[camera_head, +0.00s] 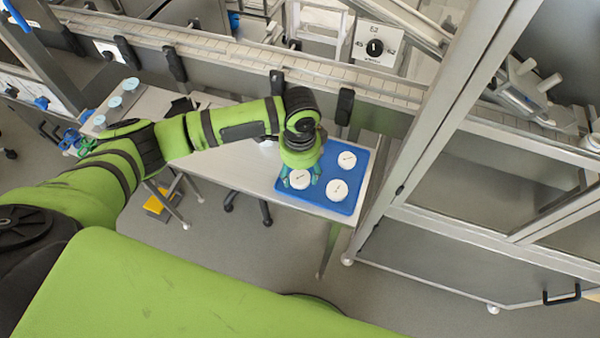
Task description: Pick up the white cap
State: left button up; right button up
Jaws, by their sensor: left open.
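Three white caps show on a blue tray (318,197) on the table. One white cap (300,179) is at the tray's left, one white cap (347,160) at the upper right and one white cap (337,190) at the lower right. My left gripper (299,183) points down over the tray's left part, with its green fingers on either side of the left cap. The fingers are open. Whether they touch the cap cannot be told. The tray's upper left part is hidden behind my left wrist. My right gripper is not in view.
The white table (245,170) is mostly clear left of the tray. A conveyor with a metal rail (225,50) runs behind it. A metal frame post (440,110) stands close to the tray's right. Light-blue round pieces (114,101) lie at the table's far left.

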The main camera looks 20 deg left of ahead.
pick_arm(q)
jog(key=shift+f, duration=0.65)
jog(key=c, duration=0.5)
jog(key=shift+r, duration=0.1)
jog(key=shift+c, duration=0.2)
